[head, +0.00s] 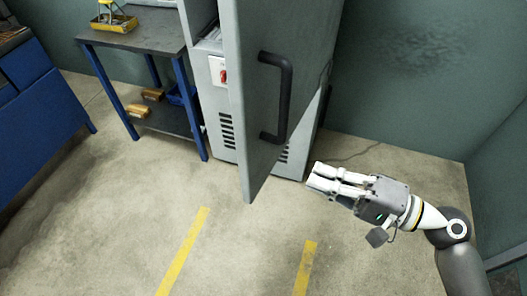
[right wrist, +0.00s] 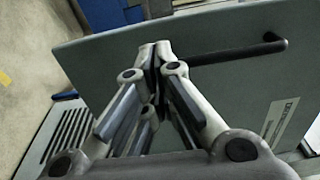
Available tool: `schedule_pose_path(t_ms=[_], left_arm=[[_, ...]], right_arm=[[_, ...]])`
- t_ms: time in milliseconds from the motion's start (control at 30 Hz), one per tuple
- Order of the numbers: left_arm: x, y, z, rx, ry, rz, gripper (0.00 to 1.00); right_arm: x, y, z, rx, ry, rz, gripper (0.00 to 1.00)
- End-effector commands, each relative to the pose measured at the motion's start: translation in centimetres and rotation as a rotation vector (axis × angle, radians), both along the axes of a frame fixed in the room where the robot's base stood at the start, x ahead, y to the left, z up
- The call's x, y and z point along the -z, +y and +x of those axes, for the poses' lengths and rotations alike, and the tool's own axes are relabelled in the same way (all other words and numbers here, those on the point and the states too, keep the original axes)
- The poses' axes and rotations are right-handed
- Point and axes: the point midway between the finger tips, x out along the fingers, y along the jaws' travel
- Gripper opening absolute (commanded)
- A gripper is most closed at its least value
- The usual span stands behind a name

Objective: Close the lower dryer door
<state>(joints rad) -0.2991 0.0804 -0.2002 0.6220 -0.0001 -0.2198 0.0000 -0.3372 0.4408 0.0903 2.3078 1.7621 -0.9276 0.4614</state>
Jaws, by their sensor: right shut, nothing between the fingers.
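The grey dryer door (head: 300,40) stands open, its free edge swung out toward me. Its black bar handle (head: 287,97) is on the face toward my right arm. My right gripper (head: 314,177) is shut and empty, to the right of the door's lower part and below the handle in the head view. In the right wrist view its fingertips (right wrist: 155,50) lie in front of the door panel (right wrist: 105,50), left of the handle (right wrist: 240,50). I cannot tell whether they touch the panel. My left gripper is not in view.
The grey dryer body (head: 222,120) has a red switch and vent slots. A blue-legged table (head: 150,40) stands to its left, with a yellow tray (head: 114,23) on top. A blue cabinet (head: 40,100) is at far left. The floor in front, with yellow stripes (head: 185,250), is clear.

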Motion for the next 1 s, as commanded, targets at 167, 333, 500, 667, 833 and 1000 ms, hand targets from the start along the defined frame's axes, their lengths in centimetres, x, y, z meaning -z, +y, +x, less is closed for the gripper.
schedule_pose_path(t_ms=[167,333,500,667,833,1000], left_arm=[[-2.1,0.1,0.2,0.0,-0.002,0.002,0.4],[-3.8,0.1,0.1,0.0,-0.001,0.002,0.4],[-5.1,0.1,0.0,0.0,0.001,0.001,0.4],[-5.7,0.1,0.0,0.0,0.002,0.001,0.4],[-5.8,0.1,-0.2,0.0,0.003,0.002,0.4],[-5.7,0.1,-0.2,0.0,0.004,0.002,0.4]], right_arm=[[-0.7,3.1,1.6,0.0,-0.002,0.004,0.0],[-0.7,6.5,3.3,0.002,0.0,0.005,0.0],[-0.5,9.0,4.5,0.001,0.001,0.003,0.0],[-0.2,10.4,5.2,0.002,0.001,0.0,0.0],[0.0,10.9,5.3,0.002,0.0,-0.002,0.0],[0.1,10.9,5.4,0.002,0.0,-0.002,0.0]])
